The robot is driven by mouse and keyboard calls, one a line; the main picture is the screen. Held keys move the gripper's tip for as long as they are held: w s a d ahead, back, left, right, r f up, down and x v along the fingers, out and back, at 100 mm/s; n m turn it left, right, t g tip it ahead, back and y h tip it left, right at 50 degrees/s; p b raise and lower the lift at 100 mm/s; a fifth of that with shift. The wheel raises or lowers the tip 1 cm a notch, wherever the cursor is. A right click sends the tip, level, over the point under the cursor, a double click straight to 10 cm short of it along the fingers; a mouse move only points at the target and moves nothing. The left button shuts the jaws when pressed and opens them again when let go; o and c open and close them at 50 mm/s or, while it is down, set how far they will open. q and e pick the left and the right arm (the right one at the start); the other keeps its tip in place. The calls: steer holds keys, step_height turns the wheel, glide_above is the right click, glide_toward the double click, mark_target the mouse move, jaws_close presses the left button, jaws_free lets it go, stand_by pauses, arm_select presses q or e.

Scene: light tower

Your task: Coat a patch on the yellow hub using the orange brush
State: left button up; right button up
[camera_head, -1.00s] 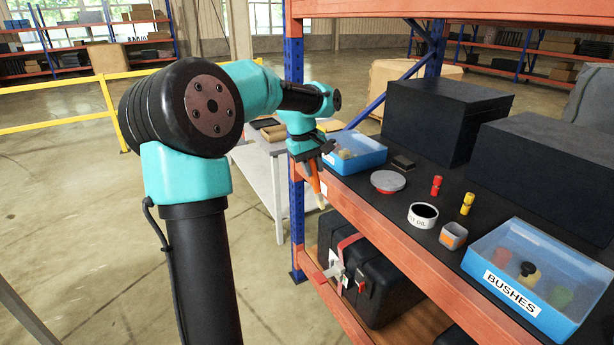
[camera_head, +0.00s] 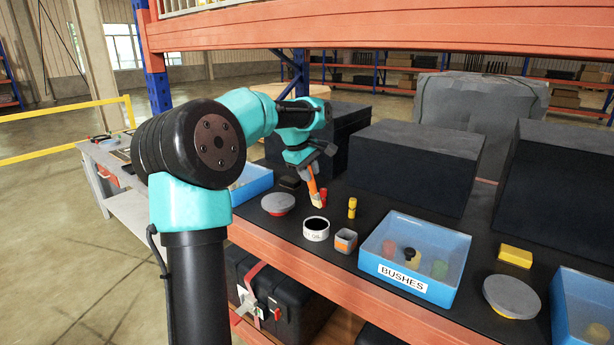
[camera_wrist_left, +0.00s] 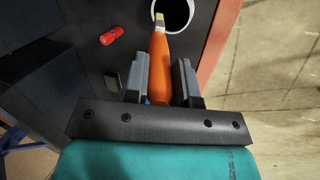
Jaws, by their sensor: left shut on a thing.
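My left gripper (camera_head: 312,166) is shut on the orange brush (camera_head: 313,186), which also shows in the left wrist view (camera_wrist_left: 160,66). The brush hangs bristles down above the dark shelf. In the left wrist view its tip overlaps the rim of the white can with a dark inside (camera_wrist_left: 176,12); I cannot tell whether they touch. The can (camera_head: 316,236) stands near the shelf's front edge in the head view. A small upright yellow part (camera_head: 352,208), probably the yellow hub, stands to the right of the brush. My right gripper is not in view.
A red part (camera_head: 323,197) stands close by the brush. A grey-orange cup (camera_head: 345,241) and the blue BUSHES bin (camera_head: 436,291) are to the right of the can. A grey disc (camera_head: 278,203) lies to its left. Black boxes (camera_head: 415,166) stand behind.

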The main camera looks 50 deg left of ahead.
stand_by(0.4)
arm_select(q)
step_height(320, 180, down, 6)
stand_by(0.7)
steer(key=shift+f, duration=0.65)
stand_by(2.4)
steer(key=shift+r, duration=0.15)
steer(key=shift+r, duration=3.45)
